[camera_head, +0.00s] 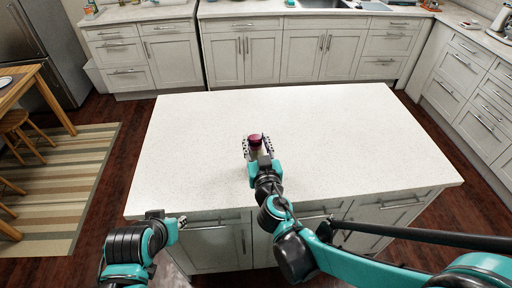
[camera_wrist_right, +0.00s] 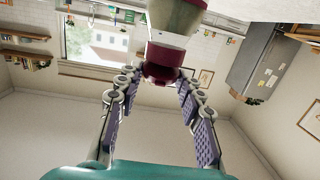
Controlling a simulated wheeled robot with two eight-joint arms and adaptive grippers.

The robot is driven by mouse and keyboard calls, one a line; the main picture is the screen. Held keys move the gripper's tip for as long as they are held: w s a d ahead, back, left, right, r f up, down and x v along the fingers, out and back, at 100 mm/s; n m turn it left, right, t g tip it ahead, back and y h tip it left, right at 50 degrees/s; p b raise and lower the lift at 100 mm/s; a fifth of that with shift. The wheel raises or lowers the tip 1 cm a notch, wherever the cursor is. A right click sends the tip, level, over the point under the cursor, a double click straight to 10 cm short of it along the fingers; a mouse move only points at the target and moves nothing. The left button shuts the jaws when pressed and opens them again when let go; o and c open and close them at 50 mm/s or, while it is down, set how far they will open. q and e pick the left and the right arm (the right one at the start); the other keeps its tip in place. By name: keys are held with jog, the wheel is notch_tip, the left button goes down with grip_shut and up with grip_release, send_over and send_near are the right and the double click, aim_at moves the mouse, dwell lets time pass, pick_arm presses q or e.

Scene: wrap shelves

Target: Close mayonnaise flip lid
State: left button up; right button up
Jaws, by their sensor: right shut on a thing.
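The mayonnaise bottle stands upright on the white island counter (camera_head: 330,130). Its dark red cap (camera_head: 256,140) shows from above in the head view. The wrist view is upside down and shows the bottle's pale body (camera_wrist_right: 175,18) above the red cap (camera_wrist_right: 162,68). My right gripper (camera_head: 258,147) has its fingers on both sides of the bottle at the cap end and is shut on it. The right gripper's fingers (camera_wrist_right: 158,92) also show in the wrist view. I cannot tell whether the flip lid is open. My left gripper (camera_head: 181,221) is low, beside the counter's front left edge, its jaws unclear.
The counter around the bottle is clear. White cabinets (camera_head: 290,52) line the back wall and the right side. A wooden table (camera_head: 30,85) with stools stands at the left by a striped rug (camera_head: 75,185).

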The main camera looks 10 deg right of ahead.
jog(key=shift+s+f+t+b, duration=0.15)
jog(key=shift+f+t+b, duration=0.1)
jog(key=shift+t+b, duration=0.35)
jog(key=o, duration=1.2)
jog(key=shift+c, duration=0.2)
jog(key=s, duration=1.2)
jog(key=shift+d+r, duration=0.2)
jog(key=shift+d, duration=0.15)
